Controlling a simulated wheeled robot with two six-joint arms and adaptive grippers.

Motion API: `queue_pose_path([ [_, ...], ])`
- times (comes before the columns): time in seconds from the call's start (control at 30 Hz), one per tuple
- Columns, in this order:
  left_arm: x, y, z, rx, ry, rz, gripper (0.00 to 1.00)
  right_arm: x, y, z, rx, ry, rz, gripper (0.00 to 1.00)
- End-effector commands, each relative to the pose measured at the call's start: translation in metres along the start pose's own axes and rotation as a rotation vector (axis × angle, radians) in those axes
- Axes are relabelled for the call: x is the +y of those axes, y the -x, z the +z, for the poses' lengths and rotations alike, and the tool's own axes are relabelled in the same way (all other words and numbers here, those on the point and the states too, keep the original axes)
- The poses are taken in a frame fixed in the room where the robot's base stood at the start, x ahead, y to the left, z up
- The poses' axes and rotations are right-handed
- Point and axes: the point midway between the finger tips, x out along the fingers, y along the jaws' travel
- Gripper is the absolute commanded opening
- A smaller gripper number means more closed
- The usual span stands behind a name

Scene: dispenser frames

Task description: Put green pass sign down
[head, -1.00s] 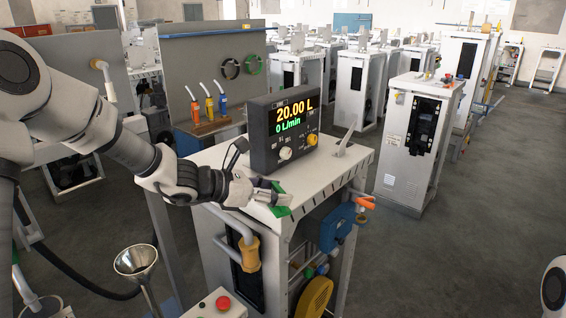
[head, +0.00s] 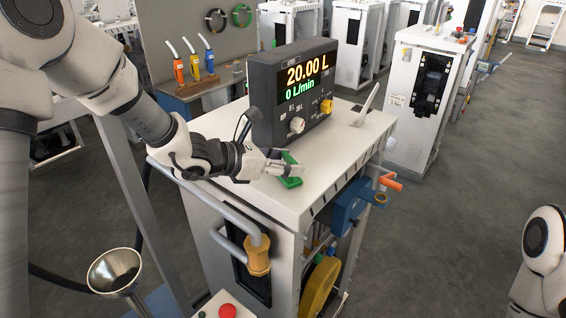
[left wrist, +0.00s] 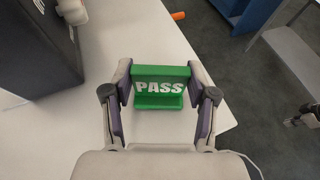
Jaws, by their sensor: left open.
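The green pass sign (left wrist: 160,98) stands on the white top of the dispenser cabinet (head: 236,130), with its white PASS lettering showing in the left wrist view. In the head view the sign (head: 291,181) is partly hidden by my fingers, in front of the display unit. My left gripper (left wrist: 160,80) is open, with one finger on each side of the sign. The fingertips are very close to its ends; I cannot tell whether they touch. My left gripper also shows low over the cabinet top in the head view (head: 284,168).
The dark display unit (head: 292,88) reads 20.00 L and stands just behind the sign. A light lever (head: 368,102) rises at its right. A metal funnel (head: 114,271) and a red button (head: 228,311) are at the lower left. The cabinet top is clear toward its front.

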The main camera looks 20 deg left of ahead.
Motion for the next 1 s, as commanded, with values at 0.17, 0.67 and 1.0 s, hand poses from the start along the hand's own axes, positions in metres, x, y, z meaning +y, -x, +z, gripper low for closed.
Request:
queue_pose_path([
  [0.17,-0.001,0.000,-0.001,0.003,0.001,-0.001,0.82,0.000,0.000,0.001,-0.001,-0.001,0.000,0.00],
  [0.67,0.001,0.046,0.000,-0.009,0.006,0.001,0.82,0.000,-0.014,0.001,-0.001,-0.001,0.000,0.00],
  [1.0,0.000,0.115,0.002,-0.004,0.003,-0.002,0.82,0.000,-0.010,0.000,-0.001,-0.001,0.000,0.00],
])
